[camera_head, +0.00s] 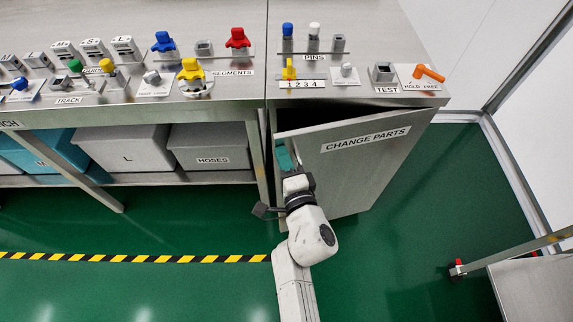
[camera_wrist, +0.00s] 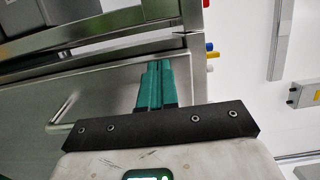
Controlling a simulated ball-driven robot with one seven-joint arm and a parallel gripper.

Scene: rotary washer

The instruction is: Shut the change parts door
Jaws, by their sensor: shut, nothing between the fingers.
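The change parts door (camera_head: 365,165) is a grey metal panel with a "CHANGE PARTS" label, on the right cabinet under the bench. It stands ajar: a dark gap shows along its top and is widest at the left, with the right side close to the cabinet. My gripper (camera_head: 284,157) is at the door's upper left part, its teal fingers closed together and empty. In the wrist view, the fingers (camera_wrist: 155,84) point over the door's metal face (camera_wrist: 100,88), with a bar handle (camera_wrist: 62,127) to the left. I cannot tell whether the fingertips touch the door.
The bench top (camera_head: 235,92) above carries coloured pins, segments and an orange handle (camera_head: 428,73). Grey bins (camera_head: 210,147) sit on a shelf to the left. A metal rail (camera_head: 515,252) stands at lower right.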

